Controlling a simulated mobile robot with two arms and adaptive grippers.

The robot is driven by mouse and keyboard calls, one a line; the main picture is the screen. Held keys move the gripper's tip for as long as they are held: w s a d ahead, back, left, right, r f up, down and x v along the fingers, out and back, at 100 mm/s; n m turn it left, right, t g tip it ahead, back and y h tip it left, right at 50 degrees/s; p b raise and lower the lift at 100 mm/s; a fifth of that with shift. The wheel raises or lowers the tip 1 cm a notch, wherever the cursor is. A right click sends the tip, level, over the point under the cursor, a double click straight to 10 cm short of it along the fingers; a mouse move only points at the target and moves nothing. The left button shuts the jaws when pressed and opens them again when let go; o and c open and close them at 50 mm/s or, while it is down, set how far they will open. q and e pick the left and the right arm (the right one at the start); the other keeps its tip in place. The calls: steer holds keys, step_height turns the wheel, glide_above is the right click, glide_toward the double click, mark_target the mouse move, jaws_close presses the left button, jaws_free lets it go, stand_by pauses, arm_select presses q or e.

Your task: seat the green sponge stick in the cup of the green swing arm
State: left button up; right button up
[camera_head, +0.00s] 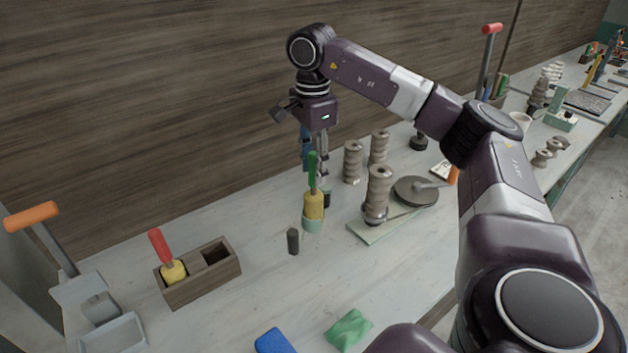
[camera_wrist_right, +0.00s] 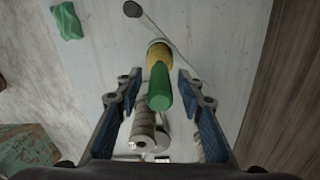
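The green sponge stick (camera_head: 312,172) has a green handle and a yellow sponge body. It stands about upright with its lower end in a small pale green cup (camera_head: 312,225). The wrist view looks down on its handle (camera_wrist_right: 159,88), with the cup (camera_wrist_right: 157,43) beyond. My right gripper (camera_head: 315,167) is above the cup, its fingers on either side of the handle. In the wrist view, the fingers (camera_wrist_right: 160,80) are apart, with gaps on both sides of the handle. How deep the sponge sits is hidden. My left gripper is not in view.
A dark post (camera_head: 293,241) stands left of the cup. A wooden box (camera_head: 205,281) holds a red-handled sponge stick (camera_head: 161,248). Stacked clay coils (camera_head: 378,190) and a round dark disc (camera_head: 415,191) are close on the right. A green cloth (camera_head: 349,330) lies in front.

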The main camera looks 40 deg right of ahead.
mark_target(313, 153)
step_height(313, 153, up, 7)
steer(key=shift+a+r+p, duration=0.1)
steer(key=shift+a+p, duration=0.05)
steer(key=shift+p, duration=0.3)
steer(key=shift+r, duration=0.55)
